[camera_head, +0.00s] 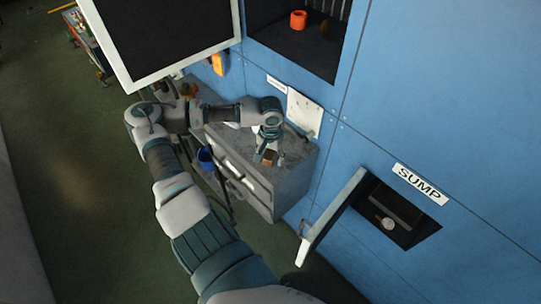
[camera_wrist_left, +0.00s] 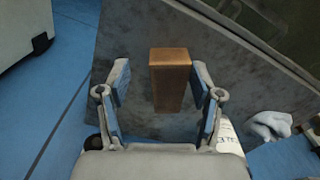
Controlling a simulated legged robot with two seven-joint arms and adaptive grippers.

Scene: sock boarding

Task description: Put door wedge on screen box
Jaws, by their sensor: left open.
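The door wedge appears to be a brown wooden block (camera_wrist_left: 170,58) on a grey surface in the left wrist view. It also shows as a small brown shape in the head view (camera_head: 269,157), on top of the grey cabinet (camera_head: 290,184). My left gripper (camera_head: 267,160) is above the cabinet top, open. In the left wrist view its two fingers (camera_wrist_left: 160,80) stand on either side of the block, with visible gaps. I cannot tell for sure which thing is the screen box. My right gripper is not in view.
A large dark panel with a white frame (camera_head: 165,35) hangs at upper left. A blue wall (camera_head: 440,90) has an open hatch labelled SUMP (camera_head: 400,215) and its open door (camera_head: 333,215). A crumpled white cloth (camera_wrist_left: 268,127) lies right of the gripper.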

